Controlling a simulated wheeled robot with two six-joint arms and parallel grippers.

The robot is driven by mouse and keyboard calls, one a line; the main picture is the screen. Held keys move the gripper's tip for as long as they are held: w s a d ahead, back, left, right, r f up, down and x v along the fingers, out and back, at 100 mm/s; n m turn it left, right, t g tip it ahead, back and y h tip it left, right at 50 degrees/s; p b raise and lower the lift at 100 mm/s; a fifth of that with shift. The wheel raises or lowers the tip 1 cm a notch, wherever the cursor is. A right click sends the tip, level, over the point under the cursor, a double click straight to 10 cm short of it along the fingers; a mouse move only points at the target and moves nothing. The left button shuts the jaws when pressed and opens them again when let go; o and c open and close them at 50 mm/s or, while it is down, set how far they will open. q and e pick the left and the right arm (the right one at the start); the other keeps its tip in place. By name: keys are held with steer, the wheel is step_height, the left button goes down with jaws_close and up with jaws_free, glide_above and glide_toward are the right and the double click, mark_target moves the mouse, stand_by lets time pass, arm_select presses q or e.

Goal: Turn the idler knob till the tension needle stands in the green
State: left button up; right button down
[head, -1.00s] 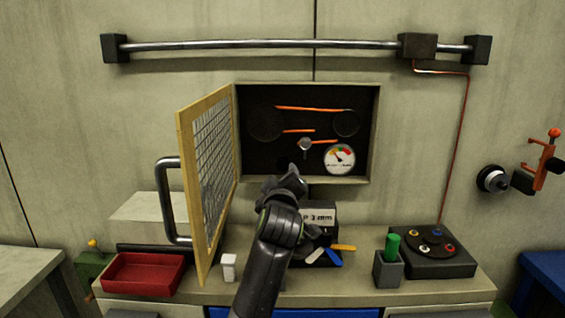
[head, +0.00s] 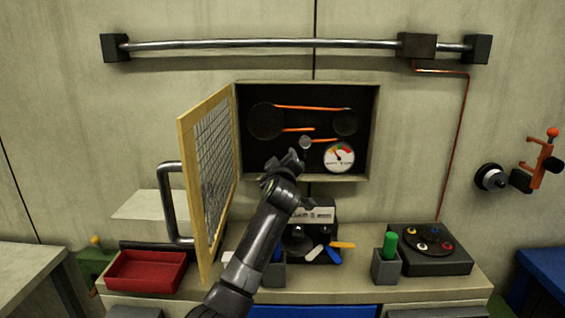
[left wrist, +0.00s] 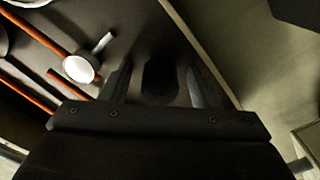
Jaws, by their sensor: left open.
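The tension gauge (head: 339,158) is a white dial with coloured marks in the lower right of the open wall box. Its needle is too small to read surely against the green. A dark round knob (left wrist: 160,80) shows between the fingers of my left gripper (left wrist: 158,84) in the left wrist view. The fingers stand open on either side of it, with gaps visible. In the head view my left gripper (head: 284,162) is at the box's lower left and hides the knob. My right gripper is in neither view.
A pale roller (head: 305,142) and orange strands (head: 312,108) are in the box close to my gripper. The yellow-framed mesh door (head: 208,180) stands open at left. A red tray (head: 146,271), a grey cup with a green item (head: 386,266) and tools crowd the bench.

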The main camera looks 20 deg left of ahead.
arm_select(q)
steer(key=shift+c, duration=0.4)
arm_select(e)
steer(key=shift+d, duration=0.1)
arm_select(q)
steer(key=c, duration=0.9)
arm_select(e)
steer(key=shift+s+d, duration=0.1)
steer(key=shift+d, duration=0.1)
arm_select(q)
steer(key=shift+m, duration=0.3)
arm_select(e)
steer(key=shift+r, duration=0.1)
arm_select(q)
steer(key=m+p, duration=0.1)
steer(key=m, duration=0.3)
steer(key=shift+m, duration=0.3)
steer(key=m+p, duration=0.1)
steer(key=m, duration=0.3)
steer(key=shift+r+m+p, duration=0.1)
steer(key=shift+m+p, duration=0.2)
steer(key=shift+p, duration=0.05)
steer(key=m+p, duration=0.2)
steer(key=m, duration=0.3)
steer(key=shift+d, duration=0.1)
steer(key=shift+m+p, duration=1.1)
steer(key=shift+m, duration=0.9)
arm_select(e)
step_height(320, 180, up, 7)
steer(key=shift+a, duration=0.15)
